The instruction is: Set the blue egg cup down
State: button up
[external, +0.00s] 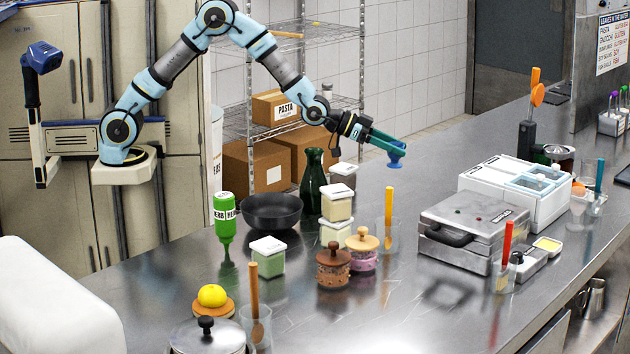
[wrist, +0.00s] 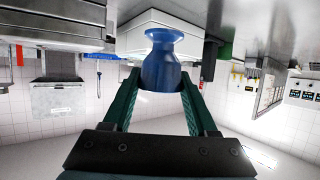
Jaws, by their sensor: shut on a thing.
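The blue egg cup (external: 396,156) is held at the end of my gripper (external: 393,146) in the external view. It is in the air above the far side of the steel counter (external: 340,280). In the wrist view the blue egg cup (wrist: 163,65) sits between the two green fingers of my gripper (wrist: 162,85), which are shut on it. Its flared end points away from the wrist camera. The counter shows below the cup in the external view, with a clear gap that I cannot measure.
A steel press (external: 472,228) and a white container unit (external: 520,190) stand right of the cup. A glass with an orange-handled tool (external: 388,215) stands below it. Jars, a dark pan (external: 271,211) and a green bottle (external: 314,180) are left.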

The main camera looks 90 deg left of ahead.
aim_at(396, 159)
jog(key=r, duration=0.5)
jog(key=shift+d+r, duration=0.35)
jog(key=shift+d, duration=0.05)
jog(key=d+r, duration=0.2)
jog(key=d, duration=0.7)
jog(key=d+r, duration=0.3)
jog(key=d, duration=0.6)
jog(key=s+d+n+y+b, duration=0.1)
jog(key=s+d, duration=0.5)
jog(key=d, duration=0.5)
jog(key=s+d+b, duration=0.1)
jog(key=s+d, duration=0.4)
jog(key=d, duration=0.6)
jog(key=s+d+f+n+y, duration=0.1)
jog(key=s+d+f, duration=0.2)
jog(key=s+d, duration=0.3)
jog(key=s+d+f+y, duration=0.1)
jog(key=s+d+f, duration=0.15)
jog(key=s, duration=0.55)
jog(key=shift+d+f+p, duration=0.15)
jog(key=shift+f+p, duration=0.35)
jog(key=shift+f, duration=3.25)
jog(key=shift+d+f+p, duration=0.15)
jog(key=shift+f+p, duration=0.3)
jog(key=shift+f, duration=3.3)
jog(key=shift+f, duration=0.1)
